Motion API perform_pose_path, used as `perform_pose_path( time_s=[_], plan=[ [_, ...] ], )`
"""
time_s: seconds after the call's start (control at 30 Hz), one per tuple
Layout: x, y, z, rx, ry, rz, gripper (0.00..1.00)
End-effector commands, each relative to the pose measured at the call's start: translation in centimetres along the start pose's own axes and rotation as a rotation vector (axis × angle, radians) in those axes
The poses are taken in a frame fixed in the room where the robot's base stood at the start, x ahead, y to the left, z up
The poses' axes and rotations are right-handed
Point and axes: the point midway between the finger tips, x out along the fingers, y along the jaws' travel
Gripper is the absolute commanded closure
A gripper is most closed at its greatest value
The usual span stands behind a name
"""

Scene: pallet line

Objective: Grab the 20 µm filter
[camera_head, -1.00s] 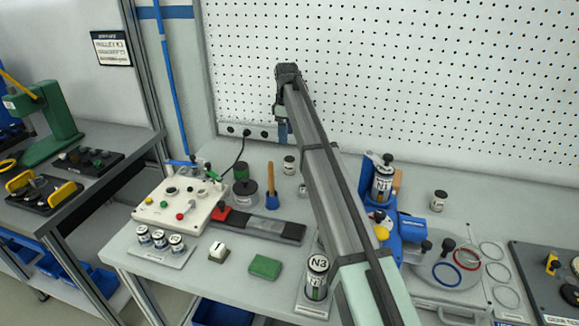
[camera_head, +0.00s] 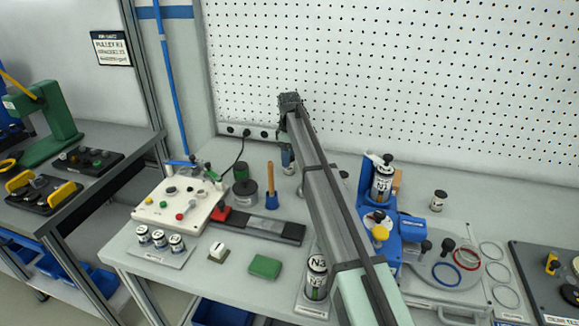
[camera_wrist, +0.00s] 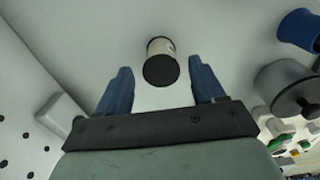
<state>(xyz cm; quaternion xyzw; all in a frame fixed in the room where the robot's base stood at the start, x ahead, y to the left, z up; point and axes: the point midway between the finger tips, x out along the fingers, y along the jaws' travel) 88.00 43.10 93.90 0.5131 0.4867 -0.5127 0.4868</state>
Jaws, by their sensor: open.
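A small canister with a black end and a pale label (camera_wrist: 160,47) lies in line with the gap between my fingertips in the wrist view. I cannot read a 20 µm marking on it. My gripper (camera_wrist: 160,68) is open, with one blue finger on each side of the canister and nothing held between them. In the head view my gripper (camera_head: 287,158) hangs low over the back of the bench and mostly hides this canister. Another small dark-topped canister (camera_head: 439,201) stands at the right, its marking too small to read.
A dark round pot (camera_head: 244,193) and a blue cup with a wooden handle (camera_head: 271,201) stand left of my gripper. A blue fixture (camera_head: 385,225) holding a canister stands to the right. The pegboard wall (camera_head: 400,80) rises close behind.

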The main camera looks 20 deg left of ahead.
Motion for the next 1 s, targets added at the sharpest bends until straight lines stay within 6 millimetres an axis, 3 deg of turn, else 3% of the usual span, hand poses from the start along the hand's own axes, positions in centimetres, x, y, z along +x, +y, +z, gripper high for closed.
perform_pose_path(
  time_s=[0.3, 0.57, 1.0],
  plan=[
    [4.0, -0.2, 0.0, 0.001, 0.000, -0.001, 0.32],
    [4.4, -0.2, -0.1, 0.001, 0.001, 0.000, 0.32],
    [4.3, -0.2, -0.1, 0.001, 0.001, 0.000, 0.72]
  ],
)
